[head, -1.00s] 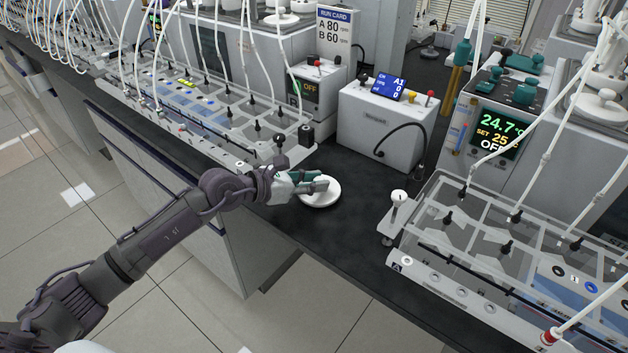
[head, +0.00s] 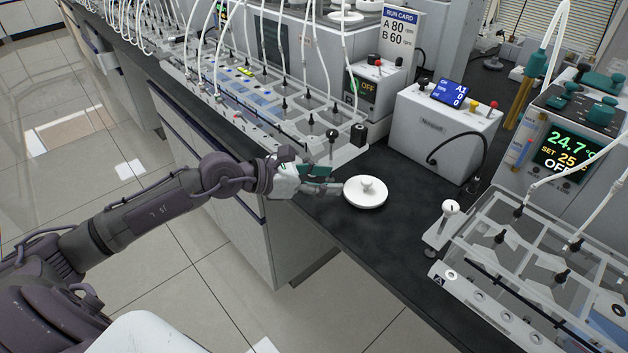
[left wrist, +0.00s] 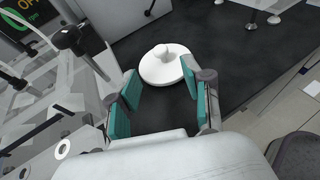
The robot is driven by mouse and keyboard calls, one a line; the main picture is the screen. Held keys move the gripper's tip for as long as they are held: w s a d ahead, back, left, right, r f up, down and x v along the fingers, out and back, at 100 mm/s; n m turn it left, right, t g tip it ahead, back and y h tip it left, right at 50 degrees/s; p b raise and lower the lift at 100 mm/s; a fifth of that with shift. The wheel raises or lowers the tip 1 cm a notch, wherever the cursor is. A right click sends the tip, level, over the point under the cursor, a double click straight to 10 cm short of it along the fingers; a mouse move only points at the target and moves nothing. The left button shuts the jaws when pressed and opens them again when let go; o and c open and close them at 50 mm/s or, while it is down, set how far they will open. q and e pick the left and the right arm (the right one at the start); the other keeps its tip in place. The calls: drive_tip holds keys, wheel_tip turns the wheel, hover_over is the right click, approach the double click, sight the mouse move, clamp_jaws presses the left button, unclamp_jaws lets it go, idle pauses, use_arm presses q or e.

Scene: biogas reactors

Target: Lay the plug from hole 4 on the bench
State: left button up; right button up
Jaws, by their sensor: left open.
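A white, round, disc-shaped plug with a small knob on top (head: 366,190) rests knob up on the black bench (head: 390,245). In the left wrist view the plug (left wrist: 166,68) lies just beyond the fingertips. My left gripper (head: 328,180) comes in over the bench's front edge and is open and empty. Its teal-padded fingers (left wrist: 160,90) are apart, with a gap between them and the plug in the head view. My right gripper is not in view.
A clear-lidded rack with tubes (head: 270,110) stands behind my left gripper. A white box with a blue display (head: 440,135) stands behind the plug. Another clear-lidded rack (head: 530,260) is at right, with a white-topped post (head: 442,225) at its corner. Bench around the plug is clear.

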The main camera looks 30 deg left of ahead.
use_arm(q)
drive_tip(key=shift+s+a+r, duration=0.1)
drive_tip(key=shift+s+a, duration=0.4)
drive_tip(key=shift+s, duration=0.05)
drive_tip(key=shift+v, duration=0.8)
drive_tip(key=shift+r, duration=0.2)
drive_tip(key=shift+d, duration=0.1)
